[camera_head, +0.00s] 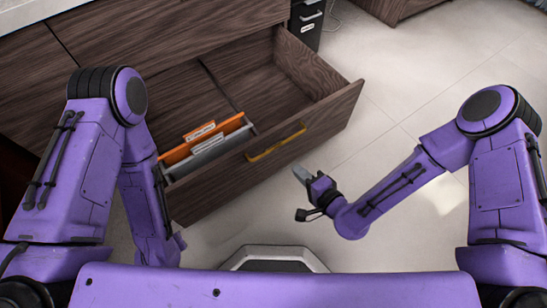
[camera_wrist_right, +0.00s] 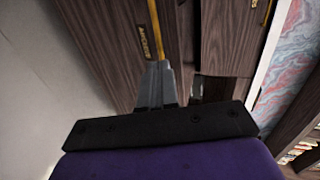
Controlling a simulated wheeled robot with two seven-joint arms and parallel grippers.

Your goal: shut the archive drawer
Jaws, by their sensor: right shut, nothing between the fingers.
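The archive drawer (camera_head: 310,120) is dark wood and stands pulled out from the cabinet, open at the top. Its yellow bar handle (camera_head: 276,143) is on the front panel, and the handle also shows in the right wrist view (camera_wrist_right: 156,28). Orange and grey folders (camera_head: 205,135) stand at the drawer's left end. My right gripper (camera_head: 300,174) is shut and empty, in front of the drawer, a little right of and below the handle in the head view. In the wrist view its fingertips (camera_wrist_right: 160,68) point toward the drawer front. My left gripper is out of view.
The wooden cabinet (camera_head: 130,35) runs behind the drawer under a pale top. A dark unit with grey handles (camera_head: 306,22) stands beyond the drawer's right end. Light tiled floor (camera_head: 410,85) is open to the right. My left arm hangs near the drawer's left end.

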